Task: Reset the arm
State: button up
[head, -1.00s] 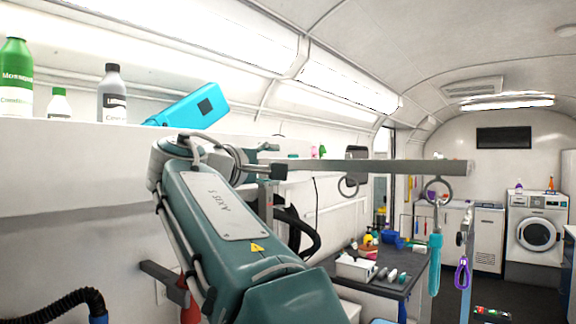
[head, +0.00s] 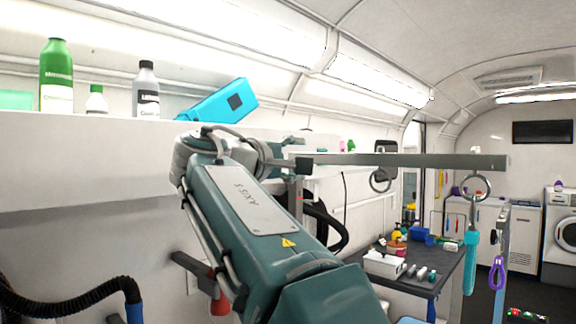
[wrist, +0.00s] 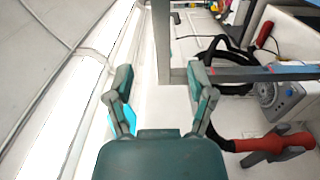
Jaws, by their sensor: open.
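My arm is raised and bent in the middle of the head view, its teal upper link running up to a folded joint beside the wall shelf. In the head view my gripper is small and partly hidden behind the arm and the grey bar. A light blue object (wrist: 124,120) shows behind the left finger in the wrist view.
A grey bar (head: 420,161) with hanging rings crosses close to my arm. A dark-topped table (head: 440,268) with tools stands beyond.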

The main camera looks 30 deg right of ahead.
jog(key=s+a+f+m+y, duration=0.1)
jog(key=s+a+f+y, duration=0.3)
jog(key=f, duration=1)
jog(key=s+a+f+m+y, duration=0.1)
jog(key=s+a+f+y, duration=0.4)
jog(key=s+f, duration=0.5)
jog(key=s+a+f+m+y, duration=0.2)
jog(key=s+a+f+y, duration=0.2)
jog(key=f, duration=1.5)
jog(key=s+y, duration=0.3)
jog(key=y, duration=0.1)
jog(key=shift+s+a+f+g, duration=0.15)
jog(key=shift+a+f+g, duration=0.05)
jog(key=shift+a+g, duration=0.1)
